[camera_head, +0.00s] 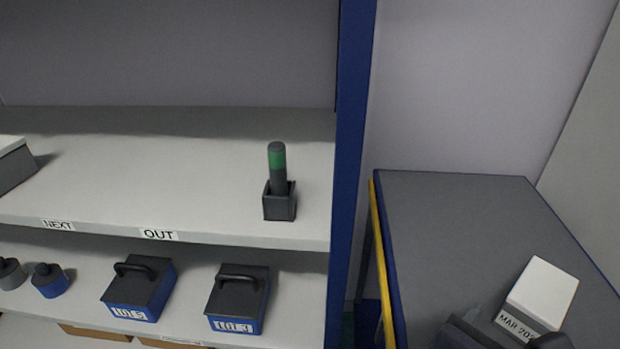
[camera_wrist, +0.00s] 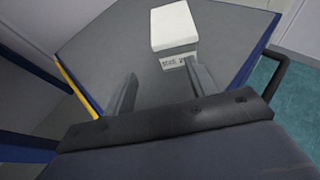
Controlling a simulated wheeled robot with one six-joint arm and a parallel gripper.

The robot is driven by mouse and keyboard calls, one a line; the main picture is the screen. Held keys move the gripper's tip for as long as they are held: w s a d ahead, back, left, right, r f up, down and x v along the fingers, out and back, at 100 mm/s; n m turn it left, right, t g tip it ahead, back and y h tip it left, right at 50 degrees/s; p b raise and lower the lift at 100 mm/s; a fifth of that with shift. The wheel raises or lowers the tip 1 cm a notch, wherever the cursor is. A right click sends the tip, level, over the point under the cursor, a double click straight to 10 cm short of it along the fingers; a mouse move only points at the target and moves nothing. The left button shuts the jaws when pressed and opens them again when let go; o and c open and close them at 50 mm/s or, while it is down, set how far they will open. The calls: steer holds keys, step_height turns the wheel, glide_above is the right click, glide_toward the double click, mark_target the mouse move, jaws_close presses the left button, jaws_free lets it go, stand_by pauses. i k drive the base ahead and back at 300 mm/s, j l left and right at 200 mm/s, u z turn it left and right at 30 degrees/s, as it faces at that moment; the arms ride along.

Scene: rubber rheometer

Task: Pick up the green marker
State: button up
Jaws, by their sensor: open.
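The green marker (camera_head: 277,160) stands upright in a small dark square holder (camera_head: 279,205) on the upper shelf, near its right end. It is dark grey with a green band. It does not show in the wrist view. My gripper (camera_wrist: 160,82) is open and empty over the grey table top, with a white box (camera_wrist: 174,27) just beyond its fingers. In the head view only part of my gripper shows, at the lower right. It is well to the right of the marker and apart from it.
A blue shelf post (camera_head: 349,180) stands between the marker and the grey table (camera_head: 450,220). The lower shelf holds dark-lidded blue boxes with handles (camera_head: 239,297) (camera_head: 140,287) and small weights. The upper shelf around the holder is clear; a grey box (camera_head: 14,165) sits far left.

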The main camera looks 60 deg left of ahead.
mark_target(276, 150)
steer(key=u, duration=2.65)
